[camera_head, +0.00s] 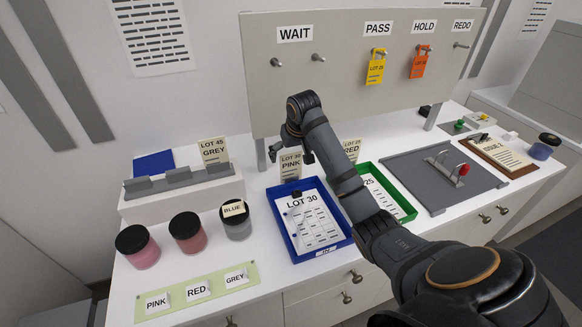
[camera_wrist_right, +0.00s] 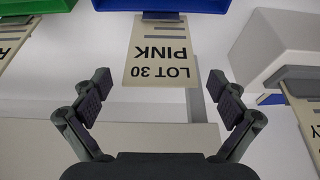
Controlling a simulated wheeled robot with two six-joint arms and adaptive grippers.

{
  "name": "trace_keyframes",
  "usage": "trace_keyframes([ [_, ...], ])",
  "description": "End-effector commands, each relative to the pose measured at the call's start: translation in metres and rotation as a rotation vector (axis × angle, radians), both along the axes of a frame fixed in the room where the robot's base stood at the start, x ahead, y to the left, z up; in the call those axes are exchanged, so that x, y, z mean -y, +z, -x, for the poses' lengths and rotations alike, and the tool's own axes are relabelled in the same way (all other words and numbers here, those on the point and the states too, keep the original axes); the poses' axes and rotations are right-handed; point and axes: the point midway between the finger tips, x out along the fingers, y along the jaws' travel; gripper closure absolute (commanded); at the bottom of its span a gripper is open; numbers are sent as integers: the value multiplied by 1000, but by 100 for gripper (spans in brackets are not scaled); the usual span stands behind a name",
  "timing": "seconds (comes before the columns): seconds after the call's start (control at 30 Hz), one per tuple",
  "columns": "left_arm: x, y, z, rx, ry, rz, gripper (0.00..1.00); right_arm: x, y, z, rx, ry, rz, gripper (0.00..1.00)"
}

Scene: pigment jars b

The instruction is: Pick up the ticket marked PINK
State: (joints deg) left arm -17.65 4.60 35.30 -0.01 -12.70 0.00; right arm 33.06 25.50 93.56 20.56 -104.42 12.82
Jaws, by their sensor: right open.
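The cream ticket marked PINK (camera_head: 290,171) stands at the back edge of the blue tray (camera_head: 272,217). It also shows upside down in the right wrist view (camera_wrist_right: 160,62), reading LOT 30 PINK, with its upper end toward my fingers. My right gripper (camera_head: 291,155) is open around the ticket's upper end in the head view. In the right wrist view its two fingertips (camera_wrist_right: 163,88) are spread wide on either side, with clear gaps and nothing between the pads touching the ticket. My left gripper is not in view.
The GREY ticket (camera_head: 214,151) stands left by a white block with a grey rack (camera_head: 176,178). The RED ticket (camera_head: 352,147) stands behind the green tray (camera_head: 404,199). Jars with dark lids, including a pink one (camera_head: 144,255), stand front left. A hook board (camera_head: 345,75) rises behind.

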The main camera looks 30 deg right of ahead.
Motion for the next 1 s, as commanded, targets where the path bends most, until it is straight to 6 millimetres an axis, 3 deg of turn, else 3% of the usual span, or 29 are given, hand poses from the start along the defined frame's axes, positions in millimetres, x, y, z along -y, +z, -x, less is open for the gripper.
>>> trace_keyframes([
  [0.1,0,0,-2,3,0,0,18,0,0,0,0,0,0,6],
  [0.4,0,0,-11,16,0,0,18,0,0,0,0,0,0,42],
  [0.77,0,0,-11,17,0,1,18,0,3,0,1,0,0,43],
  [1.0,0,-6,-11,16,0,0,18,1,34,1,5,0,2,43],
])
